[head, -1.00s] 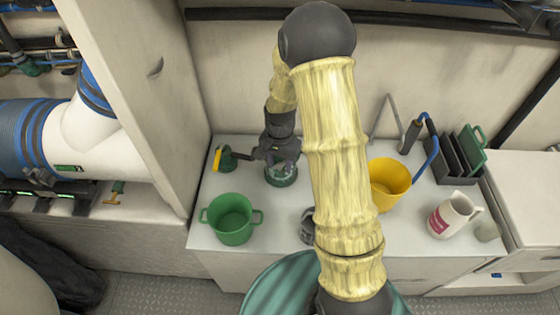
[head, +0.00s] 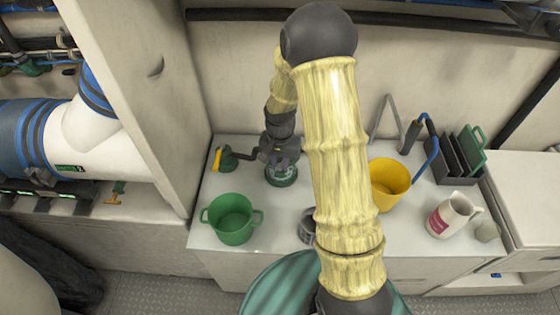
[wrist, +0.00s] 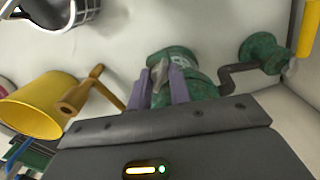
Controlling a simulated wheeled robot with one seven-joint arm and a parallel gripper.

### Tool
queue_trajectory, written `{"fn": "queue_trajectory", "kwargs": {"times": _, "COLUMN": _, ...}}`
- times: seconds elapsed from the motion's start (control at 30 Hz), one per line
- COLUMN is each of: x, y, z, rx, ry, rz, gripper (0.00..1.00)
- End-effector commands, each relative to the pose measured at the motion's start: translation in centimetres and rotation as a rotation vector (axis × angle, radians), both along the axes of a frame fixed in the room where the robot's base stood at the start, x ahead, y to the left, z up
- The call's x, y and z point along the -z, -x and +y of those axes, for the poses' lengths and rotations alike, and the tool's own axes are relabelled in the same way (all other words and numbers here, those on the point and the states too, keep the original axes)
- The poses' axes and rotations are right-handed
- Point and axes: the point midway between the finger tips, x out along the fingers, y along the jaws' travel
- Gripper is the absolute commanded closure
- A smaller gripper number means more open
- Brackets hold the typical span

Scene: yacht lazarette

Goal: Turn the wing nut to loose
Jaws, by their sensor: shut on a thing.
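A grey metal wing nut (wrist: 159,73) sits on top of a green, worn-looking round housing (wrist: 174,57) in the wrist view. My gripper (wrist: 161,84) has its two purple fingers on either side of the wing nut and is shut on it. In the head view the green housing (head: 282,176) stands on the white counter, and my gripper (head: 284,162) is over its top. The wing nut is hidden there by the gripper.
A dark pipe joins the housing to a green valve with a yellow handle (head: 217,159) at left. A green pot (head: 232,218) stands in front-left on the counter (head: 275,232). A yellow pot (head: 389,184), a white jug (head: 452,215) and a dark rack stand to the right.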

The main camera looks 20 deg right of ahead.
Motion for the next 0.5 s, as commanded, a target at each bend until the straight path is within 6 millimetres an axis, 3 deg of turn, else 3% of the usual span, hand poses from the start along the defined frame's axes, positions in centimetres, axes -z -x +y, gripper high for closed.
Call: {"fn": "queue_trajectory", "kwargs": {"times": 0.5, "x": -0.22, "y": -0.16, "z": -0.07, "rx": -0.431, "ry": 0.0, "rz": -0.003, "gripper": 1.0}}
